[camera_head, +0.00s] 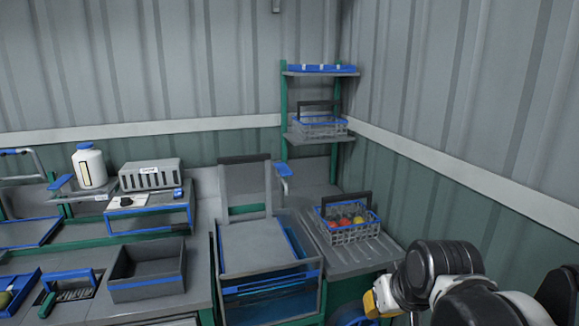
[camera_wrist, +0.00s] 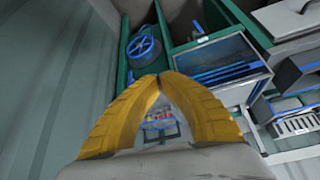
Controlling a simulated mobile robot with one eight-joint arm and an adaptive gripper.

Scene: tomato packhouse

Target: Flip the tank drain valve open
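The grey tank (camera_head: 270,296) with a clear front and blue bands stands in the middle of the head view. It seems to show in the wrist view (camera_wrist: 222,62) too. A blue handle-like part (camera_head: 283,170) stands behind the tank's right side; I cannot tell whether it is the drain valve. A blue wheel-like part (camera_wrist: 145,47) sits beside the tank in the wrist view. My gripper (camera_wrist: 160,77) has yellow fingers whose tips meet, with nothing held between them. In the head view its yellow part (camera_head: 373,303) is at the lower right, to the right of the tank.
A wire basket of tomatoes (camera_head: 322,237) stands on the ribbed counter (camera_head: 372,252) right of the tank. A shelf rack (camera_head: 300,138) stands in the corner. A grey bin (camera_head: 147,289), a white jug (camera_head: 91,181) and a grey box (camera_head: 150,163) are at left.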

